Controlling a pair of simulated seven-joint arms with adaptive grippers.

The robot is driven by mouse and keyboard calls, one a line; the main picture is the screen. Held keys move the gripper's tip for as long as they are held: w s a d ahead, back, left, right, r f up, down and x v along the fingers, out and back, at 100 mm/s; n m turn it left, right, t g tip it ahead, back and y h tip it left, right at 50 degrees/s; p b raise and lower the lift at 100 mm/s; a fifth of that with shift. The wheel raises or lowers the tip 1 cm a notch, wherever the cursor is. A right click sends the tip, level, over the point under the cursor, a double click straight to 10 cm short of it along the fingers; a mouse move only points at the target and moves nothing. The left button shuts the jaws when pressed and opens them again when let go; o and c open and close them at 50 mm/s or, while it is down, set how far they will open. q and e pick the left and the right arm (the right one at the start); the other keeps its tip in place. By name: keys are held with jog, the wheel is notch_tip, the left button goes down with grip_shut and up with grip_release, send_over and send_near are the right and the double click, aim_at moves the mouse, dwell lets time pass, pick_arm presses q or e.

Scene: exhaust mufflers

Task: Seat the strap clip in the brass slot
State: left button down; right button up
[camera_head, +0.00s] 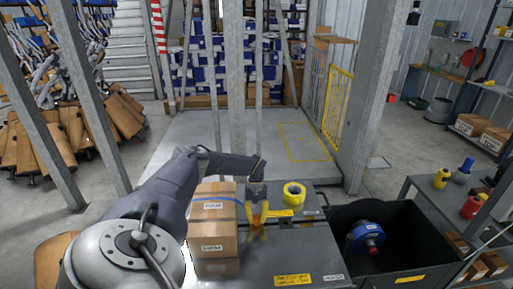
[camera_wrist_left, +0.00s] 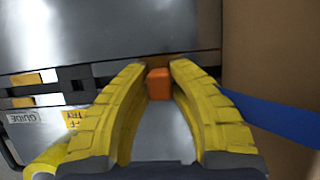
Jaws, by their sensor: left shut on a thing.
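My left gripper (camera_head: 258,216) has yellow ribbed fingers and points down just right of the cardboard boxes in the head view. In the left wrist view its fingers (camera_wrist_left: 158,68) are shut on a small orange block, which looks like the strap clip (camera_wrist_left: 159,84). A blue strap (camera_wrist_left: 275,116) runs right from behind the right finger towards a box; it also crosses the upper box in the head view (camera_head: 214,198). A narrow brownish strip (camera_wrist_left: 208,59) shows just beyond the fingertips; I cannot tell whether it is the brass slot. My right gripper is out of view.
Two stacked cardboard boxes (camera_head: 213,230) stand close left of the gripper on a grey case top (camera_head: 290,262). A black bin (camera_head: 343,272) holding a blue reel (camera_head: 365,236) is further right.

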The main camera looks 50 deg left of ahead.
pick_arm(q)
jog(key=shift+f, duration=0.3)
jog(key=c, duration=1.2)
grip_release()
jog(key=v, duration=1.2)
